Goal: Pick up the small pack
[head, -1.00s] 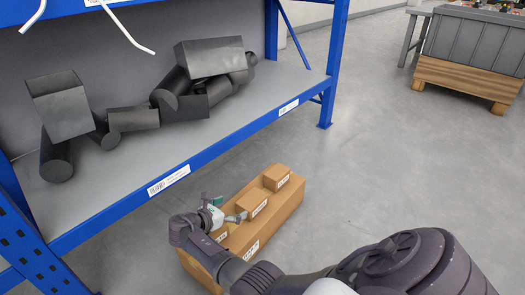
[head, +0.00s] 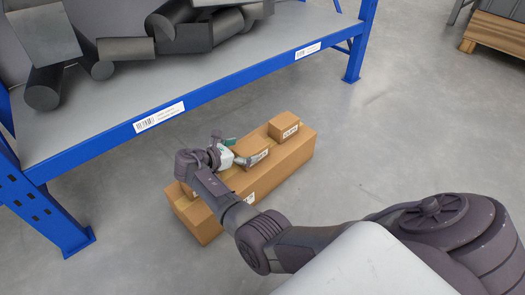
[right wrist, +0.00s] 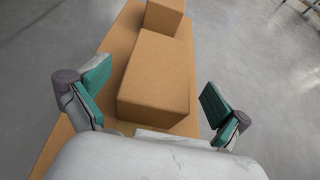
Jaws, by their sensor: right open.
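Small brown cardboard packs stand on top of a long brown carton (head: 215,222) on the floor. One pack (head: 256,154) is partly hidden behind my right gripper (head: 238,153) in the head view. Another pack (head: 284,127) stands farther along the carton. In the right wrist view, my right gripper (right wrist: 154,95) is open, with its green-padded fingers on either side of the nearer pack (right wrist: 158,75). Gaps show between the fingers and the pack. The farther pack (right wrist: 165,16) sits just beyond it. Which one is the small pack, I cannot tell. My left gripper is not in view.
A blue-framed shelf (head: 225,86) with dark blocks and cylinders (head: 125,47) stands behind the carton. A wooden-based crate (head: 492,48) is at the far right. The grey floor to the right of the carton is clear.

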